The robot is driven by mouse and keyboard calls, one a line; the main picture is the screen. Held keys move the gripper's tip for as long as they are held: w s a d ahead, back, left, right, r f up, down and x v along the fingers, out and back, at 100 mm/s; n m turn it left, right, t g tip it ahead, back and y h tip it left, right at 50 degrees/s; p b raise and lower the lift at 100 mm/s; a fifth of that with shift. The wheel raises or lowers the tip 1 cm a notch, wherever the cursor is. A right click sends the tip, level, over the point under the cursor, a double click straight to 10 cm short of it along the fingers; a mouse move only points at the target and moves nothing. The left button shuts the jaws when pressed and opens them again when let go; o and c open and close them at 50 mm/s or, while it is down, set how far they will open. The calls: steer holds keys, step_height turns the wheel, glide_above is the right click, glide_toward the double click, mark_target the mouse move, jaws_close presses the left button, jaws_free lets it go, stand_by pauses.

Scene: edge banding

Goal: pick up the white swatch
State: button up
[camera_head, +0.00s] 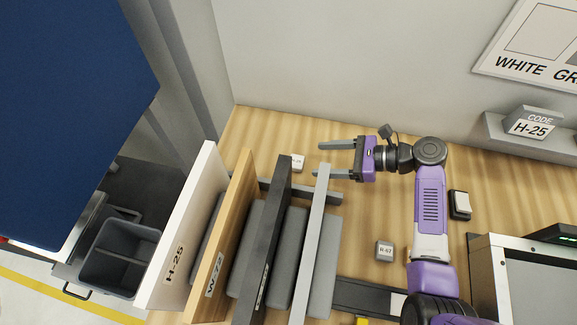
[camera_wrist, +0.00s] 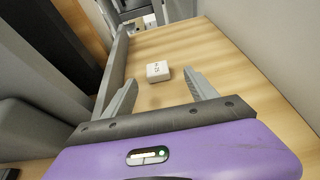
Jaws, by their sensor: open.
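The gripper (camera_wrist: 162,80) is empty. The fingers and the swatch appear apart. The exact height of the fingers above the table is hard to tell.
Upright panels stand at left: white H-25 (camera_head: 184,240), wood (camera_head: 226,240), black (camera_head: 270,235) and grey (camera_head: 312,245), close to the swatch. A grey labelled block (camera_head: 385,251) and a black-and-white piece (camera_head: 461,204) lie right. A wall bounds the back. An H-25 code sign (camera_head: 530,128) stands at right.

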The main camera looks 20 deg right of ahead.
mark_target(299, 161)
steer(key=shift+b+x, duration=0.4)
steer(key=shift+x, duration=0.55)
steer(key=a+f+b, duration=0.1)
steer(key=w+a+f+b, duration=0.1)
steer(key=b, duration=0.1)
steer(key=shift+a+b, duration=0.3)
steer(key=shift+a, duration=0.05)
steer(key=shift+w+a+b, duration=0.55)
steer(key=shift+w+a, duration=0.05)
steer(key=shift+a, duration=0.05)
steer(key=c, duration=1.4)
